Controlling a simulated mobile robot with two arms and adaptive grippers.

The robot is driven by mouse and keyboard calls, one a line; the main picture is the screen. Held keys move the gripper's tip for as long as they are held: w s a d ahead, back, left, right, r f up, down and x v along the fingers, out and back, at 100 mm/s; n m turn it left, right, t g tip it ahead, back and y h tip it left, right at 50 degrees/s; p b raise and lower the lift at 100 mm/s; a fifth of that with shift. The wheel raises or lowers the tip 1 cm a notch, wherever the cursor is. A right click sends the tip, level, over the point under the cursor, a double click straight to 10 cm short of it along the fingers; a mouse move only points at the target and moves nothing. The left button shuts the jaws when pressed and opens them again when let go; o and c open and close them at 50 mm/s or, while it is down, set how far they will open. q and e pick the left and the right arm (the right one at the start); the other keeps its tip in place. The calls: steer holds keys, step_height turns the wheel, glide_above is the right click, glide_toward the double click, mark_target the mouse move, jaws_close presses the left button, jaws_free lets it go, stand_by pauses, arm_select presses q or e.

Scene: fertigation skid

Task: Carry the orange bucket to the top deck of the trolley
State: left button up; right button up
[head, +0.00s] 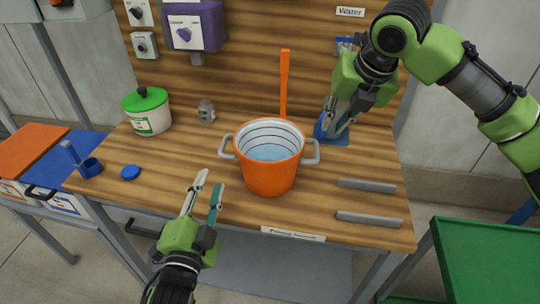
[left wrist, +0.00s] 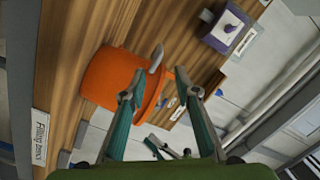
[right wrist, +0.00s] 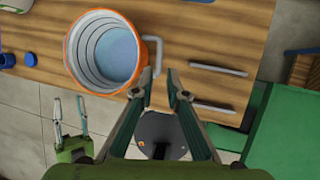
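The orange bucket (head: 268,178) stands upright on the wooden bench with bluish liquid inside and a grey handle on each side. Its open top also shows in the right wrist view (right wrist: 74,62), and its side in the left wrist view (left wrist: 102,80). My left gripper (head: 211,181) is open and empty, in front and left of the bucket, apart from the left handle (head: 227,147). My right gripper (head: 337,124) is open and empty, behind and right of the bucket, near the right handle (right wrist: 156,52) but not around it. The green trolley (head: 485,255) is at the lower right, partly cut off.
Two grey bars (head: 367,186) lie at the bench's right end. A green-lidded pot (head: 148,112), a small grey object (head: 206,111) and a blue cap (head: 131,172) are at left. An orange paddle (head: 285,85) stands upright behind the bucket. A label (head: 293,234) marks the front edge.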

mark_target(220, 153)
arm_select(q)
steer(key=shift+s, duration=0.1)
arm_select(e)
steer(key=shift+s, duration=0.15)
